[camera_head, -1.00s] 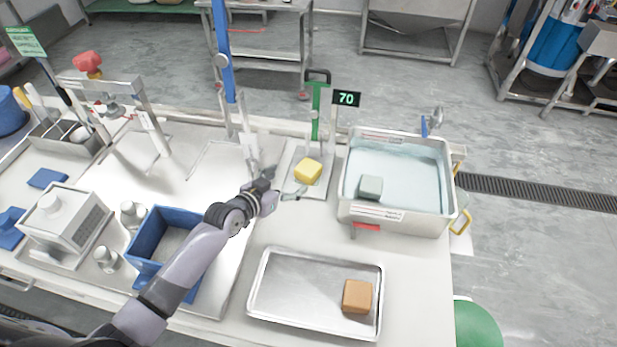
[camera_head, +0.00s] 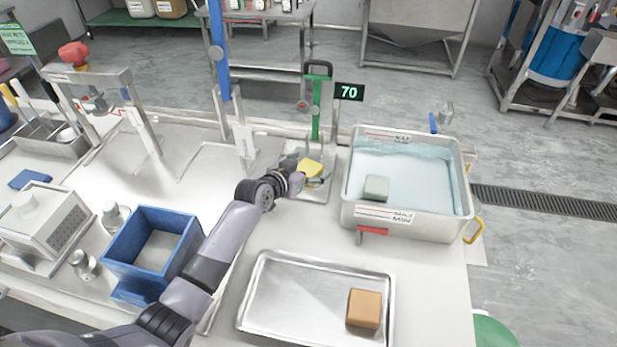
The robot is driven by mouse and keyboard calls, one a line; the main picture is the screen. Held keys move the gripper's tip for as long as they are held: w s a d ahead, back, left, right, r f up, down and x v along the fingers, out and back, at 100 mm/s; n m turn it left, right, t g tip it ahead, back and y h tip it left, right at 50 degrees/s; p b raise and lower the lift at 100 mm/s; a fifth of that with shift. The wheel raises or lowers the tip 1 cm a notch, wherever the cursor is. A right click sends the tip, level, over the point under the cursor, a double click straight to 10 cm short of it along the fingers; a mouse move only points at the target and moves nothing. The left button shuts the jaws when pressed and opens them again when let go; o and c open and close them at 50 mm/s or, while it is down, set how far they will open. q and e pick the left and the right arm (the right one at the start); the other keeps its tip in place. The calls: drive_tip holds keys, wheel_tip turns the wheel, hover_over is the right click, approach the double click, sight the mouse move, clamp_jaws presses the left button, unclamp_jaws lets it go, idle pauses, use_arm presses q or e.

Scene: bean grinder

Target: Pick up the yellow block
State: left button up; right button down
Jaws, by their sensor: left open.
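The yellow block (camera_head: 312,167) sits on a small metal plate (camera_head: 318,194) near the green-handled stand. My left gripper (camera_head: 303,172) is open and right at the block, with its fingers around or beside it. The near finger shows in front of the block's lower side. The block's left part is partly hidden by the gripper, so I cannot tell whether the fingers touch it. My right gripper is not in view.
A water-filled metal basin (camera_head: 408,218) with a grey-green block (camera_head: 376,188) stands to the right. A metal tray (camera_head: 290,300) with an orange-brown block (camera_head: 364,308) lies in front. A blue bin (camera_head: 150,270) stands left of my arm. The green stand (camera_head: 316,100) rises behind the block.

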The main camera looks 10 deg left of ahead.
use_arm(q)
drive_tip(key=shift+c, duration=0.6)
drive_tip(key=c, duration=1.2)
drive_tip(key=shift+r, duration=0.1)
drive_tip(key=shift+c, duration=0.9)
drive_tip(key=shift+r, duration=0.1)
